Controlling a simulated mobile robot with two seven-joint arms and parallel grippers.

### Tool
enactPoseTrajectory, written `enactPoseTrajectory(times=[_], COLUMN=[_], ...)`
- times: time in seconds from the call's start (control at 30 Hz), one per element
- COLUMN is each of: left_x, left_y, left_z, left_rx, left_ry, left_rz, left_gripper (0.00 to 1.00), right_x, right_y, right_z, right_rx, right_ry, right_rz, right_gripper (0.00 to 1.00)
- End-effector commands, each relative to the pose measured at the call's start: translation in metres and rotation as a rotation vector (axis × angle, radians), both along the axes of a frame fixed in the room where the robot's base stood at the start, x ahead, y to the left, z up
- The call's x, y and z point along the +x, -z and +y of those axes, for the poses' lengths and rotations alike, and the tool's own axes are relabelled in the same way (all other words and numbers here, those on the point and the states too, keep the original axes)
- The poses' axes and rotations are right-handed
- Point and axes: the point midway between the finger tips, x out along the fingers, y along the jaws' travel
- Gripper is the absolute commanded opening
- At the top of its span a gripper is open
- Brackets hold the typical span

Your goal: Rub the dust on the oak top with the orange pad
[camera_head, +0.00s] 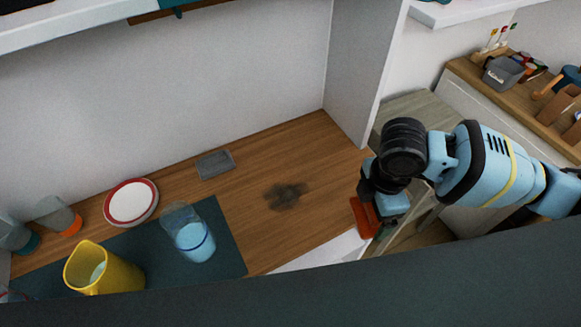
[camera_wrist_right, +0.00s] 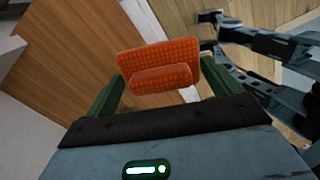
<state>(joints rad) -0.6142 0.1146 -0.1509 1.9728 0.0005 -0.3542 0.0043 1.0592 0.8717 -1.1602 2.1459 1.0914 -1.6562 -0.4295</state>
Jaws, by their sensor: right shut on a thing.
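The dust is a dark grey smudge (camera_head: 285,195) on the oak top (camera_head: 325,170), right of the teal mat. My right gripper (camera_head: 378,208) is at the right end of the oak top, to the right of the dust and apart from it. It is shut on the orange pad (camera_head: 364,217). In the right wrist view the orange pad (camera_wrist_right: 158,65) sits between the two green fingers, its textured face showing. The dust is not clearly seen in that view. My left gripper is not in view.
On the left are a teal mat (camera_head: 222,240), a yellow pitcher (camera_head: 104,270), a clear cup with a blue band (camera_head: 194,240), a red-rimmed plate (camera_head: 131,203) and tumblers. A grey dish (camera_head: 215,164) sits behind the dust. The oak around the dust is clear.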

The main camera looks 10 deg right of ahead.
Motion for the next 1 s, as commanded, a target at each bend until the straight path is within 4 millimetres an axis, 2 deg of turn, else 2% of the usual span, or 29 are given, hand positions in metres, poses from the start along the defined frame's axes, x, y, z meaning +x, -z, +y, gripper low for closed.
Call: enactPoseTrajectory(times=[0.6, 0.8, 1.0], left_x=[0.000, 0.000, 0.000], left_y=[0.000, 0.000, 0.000], left_z=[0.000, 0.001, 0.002], left_rx=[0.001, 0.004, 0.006], left_ry=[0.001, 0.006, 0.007], left_rz=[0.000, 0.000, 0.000], left_gripper=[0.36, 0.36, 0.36], right_x=[0.022, 0.025, 0.026], right_y=[-0.059, -0.073, -0.078], right_z=[0.003, 0.004, 0.004], right_rx=[0.002, 0.000, -0.001], right_ry=[1.175, 1.454, 1.576], right_rz=[0.000, 0.000, 0.001], right_gripper=[0.72, 0.72, 0.72])
